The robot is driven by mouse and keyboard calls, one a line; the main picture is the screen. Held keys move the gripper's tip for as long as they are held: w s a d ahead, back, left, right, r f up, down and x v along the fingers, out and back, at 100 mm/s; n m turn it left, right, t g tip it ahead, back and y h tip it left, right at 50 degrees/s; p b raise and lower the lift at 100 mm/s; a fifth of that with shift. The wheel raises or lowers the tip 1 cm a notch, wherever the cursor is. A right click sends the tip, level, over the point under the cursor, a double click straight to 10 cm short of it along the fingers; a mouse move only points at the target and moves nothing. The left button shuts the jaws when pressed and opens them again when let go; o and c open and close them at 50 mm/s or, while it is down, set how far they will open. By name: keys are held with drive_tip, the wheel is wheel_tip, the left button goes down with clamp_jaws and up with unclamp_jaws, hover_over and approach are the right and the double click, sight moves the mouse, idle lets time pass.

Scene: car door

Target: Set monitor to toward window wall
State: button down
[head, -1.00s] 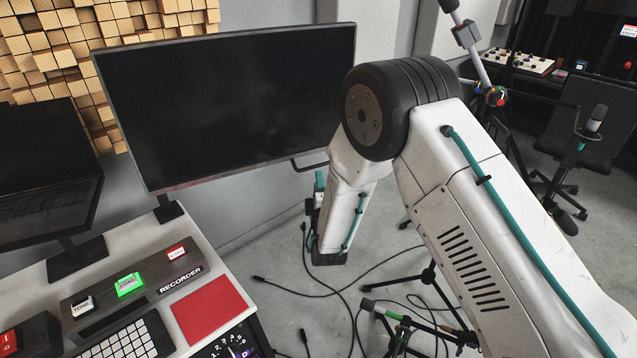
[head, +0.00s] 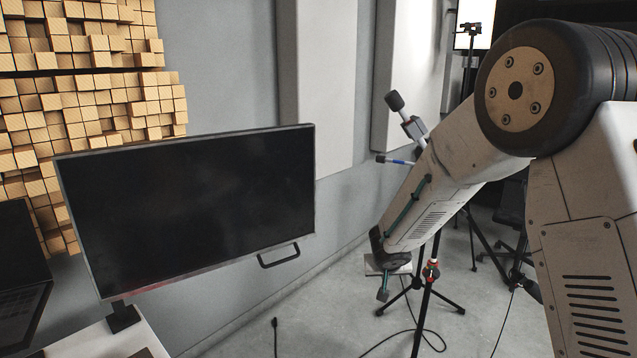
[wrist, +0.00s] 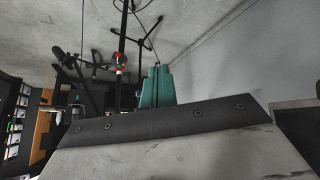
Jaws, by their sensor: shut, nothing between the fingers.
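The monitor (head: 190,205) is a wide dark screen on a short stand at the left of the head view. A black loop handle (head: 279,256) hangs below its lower right edge. The screen faces out into the room, with the grey wall behind it. My gripper (head: 384,290) is to the right of the monitor and handle, lower in the picture and apart from them. Its teal fingers (wrist: 156,87) show in the wrist view, closed together with nothing between them. In the head view the fingertips are small and partly hidden by the wrist.
A black microphone stand (head: 428,290) with tripod legs stands close to the right of my gripper. Cables lie on the grey floor (head: 330,315). The desk (head: 100,342) shows at the lower left, with another dark screen (head: 20,280). White panels (head: 318,80) hang on the wall.

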drive_tip(key=a+r+m+t+y, duration=0.1)
drive_tip(key=a+r+m+y, duration=0.3)
drive_tip(key=a+r+y, duration=0.1)
drive_tip(key=m+t+y, duration=0.7)
approach(313, 178)
drive_tip(key=x, duration=0.7)
drive_tip(key=shift+s, duration=0.1)
